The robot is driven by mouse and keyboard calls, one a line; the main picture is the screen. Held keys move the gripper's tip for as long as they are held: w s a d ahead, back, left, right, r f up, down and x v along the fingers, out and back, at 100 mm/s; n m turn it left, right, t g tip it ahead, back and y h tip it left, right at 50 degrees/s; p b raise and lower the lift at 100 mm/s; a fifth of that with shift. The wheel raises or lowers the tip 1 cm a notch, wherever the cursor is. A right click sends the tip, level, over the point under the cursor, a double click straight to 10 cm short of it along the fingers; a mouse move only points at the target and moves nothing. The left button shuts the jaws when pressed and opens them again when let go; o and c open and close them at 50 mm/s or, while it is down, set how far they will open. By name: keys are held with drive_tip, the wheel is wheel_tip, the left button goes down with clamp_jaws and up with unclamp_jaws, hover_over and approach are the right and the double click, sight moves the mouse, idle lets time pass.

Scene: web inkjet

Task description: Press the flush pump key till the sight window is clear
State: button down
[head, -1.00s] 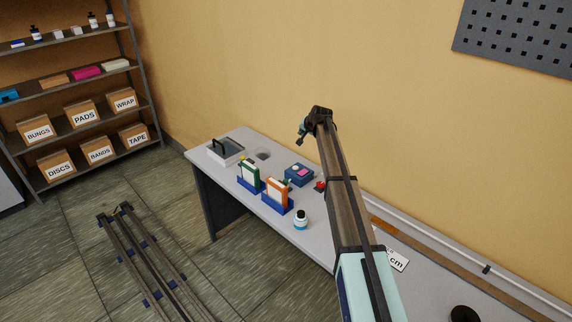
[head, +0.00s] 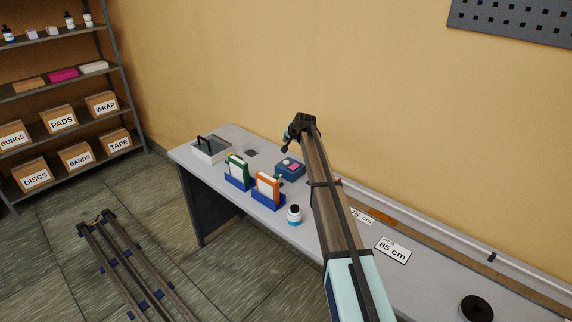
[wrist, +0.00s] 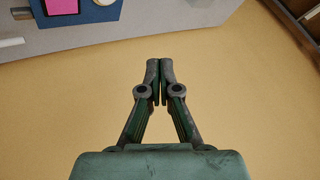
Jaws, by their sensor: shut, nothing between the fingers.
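A blue box (head: 290,168) with a pink window on top stands on the grey bench, near the wall; I take it to be the flush pump. Its corner shows at the top left of the wrist view, with the pink window (wrist: 62,6) and a pale round part (wrist: 104,2) beside it, cut by the frame edge. I cannot tell whether that part is the key. My gripper (head: 286,149) is above the box in the head view, apart from it. In the wrist view my gripper (wrist: 160,66) is shut and empty, with the tan wall behind its fingertips.
Green (head: 238,168) and orange (head: 268,188) cartridges stand in blue holders in front of the box. A small bottle (head: 294,216) stands nearer the front edge. An 85 cm sign (head: 393,250) lies to the right.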

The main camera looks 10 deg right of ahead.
drive_tip(key=shift+f, duration=0.1)
drive_tip(key=b, duration=0.2)
hover_over(287, 162)
wheel_tip(287, 162, down, 7)
drive_tip(key=shift+f+b, duration=0.4)
drive_tip(key=shift+f, duration=0.4)
drive_tip(key=shift+f, duration=0.15)
idle(1.0)
drive_tip(key=shift+f+b, duration=0.3)
drive_tip(key=shift+b, duration=0.05)
drive_tip(key=shift+f+b, duration=0.3)
drive_tip(key=shift+f, duration=0.15)
idle(0.7)
drive_tip(key=shift+r, duration=0.85)
